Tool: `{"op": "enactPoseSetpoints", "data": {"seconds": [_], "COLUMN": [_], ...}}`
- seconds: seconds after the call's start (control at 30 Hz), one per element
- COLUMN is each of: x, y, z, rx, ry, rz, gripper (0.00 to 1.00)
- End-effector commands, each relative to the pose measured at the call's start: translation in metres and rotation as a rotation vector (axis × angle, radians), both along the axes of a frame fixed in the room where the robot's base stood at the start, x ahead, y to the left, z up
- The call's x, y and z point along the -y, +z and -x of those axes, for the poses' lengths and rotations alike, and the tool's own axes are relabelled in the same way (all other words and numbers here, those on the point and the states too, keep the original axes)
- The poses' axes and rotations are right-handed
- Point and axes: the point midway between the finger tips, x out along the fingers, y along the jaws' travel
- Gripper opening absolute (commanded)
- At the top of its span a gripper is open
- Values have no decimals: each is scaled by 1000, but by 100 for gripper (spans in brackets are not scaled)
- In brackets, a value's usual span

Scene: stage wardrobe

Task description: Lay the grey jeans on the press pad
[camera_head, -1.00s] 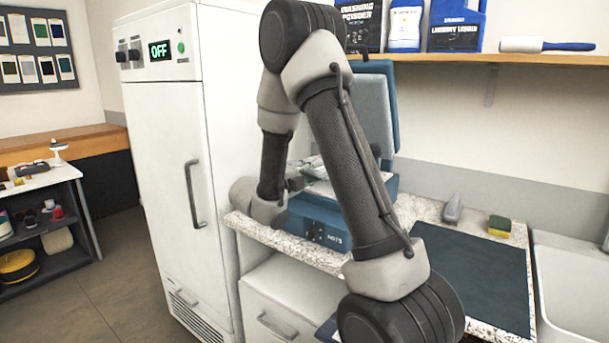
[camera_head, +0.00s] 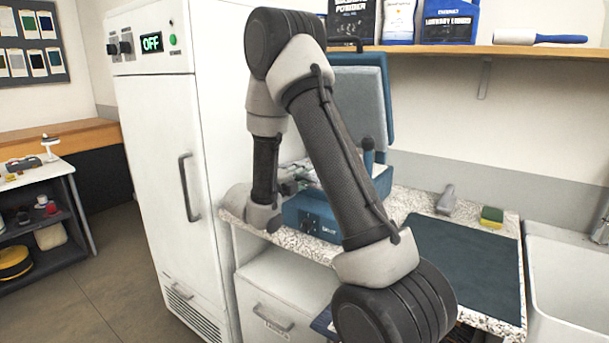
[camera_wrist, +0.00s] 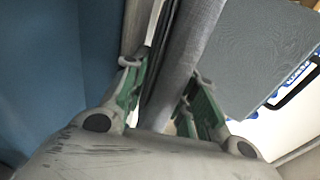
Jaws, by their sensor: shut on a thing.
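The press (camera_head: 312,215) is blue and stands on the speckled counter, with its lid (camera_head: 360,85) raised and the lid's grey underside showing. My gripper (camera_wrist: 165,80) is shut on grey fabric (camera_wrist: 183,65), which I take for the grey jeans; it runs up between the green finger pads in the wrist view. In the head view my gripper (camera_head: 290,186) is at the press's left side, low over its bed, mostly hidden by my arm. Light material shows there, too small to identify. A flat grey surface (camera_wrist: 262,50) lies beside the fabric in the wrist view; whether it is the pad I cannot tell.
A tall white cabinet (camera_head: 155,170) reading OFF stands close left of the press. A dark mat (camera_head: 465,265), a grey object (camera_head: 446,200) and a yellow-green sponge (camera_head: 491,216) lie on the counter to the right.

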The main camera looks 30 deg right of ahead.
Motion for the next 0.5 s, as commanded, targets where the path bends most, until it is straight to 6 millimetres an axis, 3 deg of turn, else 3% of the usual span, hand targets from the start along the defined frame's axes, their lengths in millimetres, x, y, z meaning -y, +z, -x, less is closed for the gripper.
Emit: {"op": "enactPoseSetpoints", "data": {"seconds": [0.03,0.5], "x": [0,0], "y": [-11,-18], "z": [3,4], "rx": [-25,-24], "ry": [0,-2], "rz": [-15,-15], "gripper": [0,0]}}
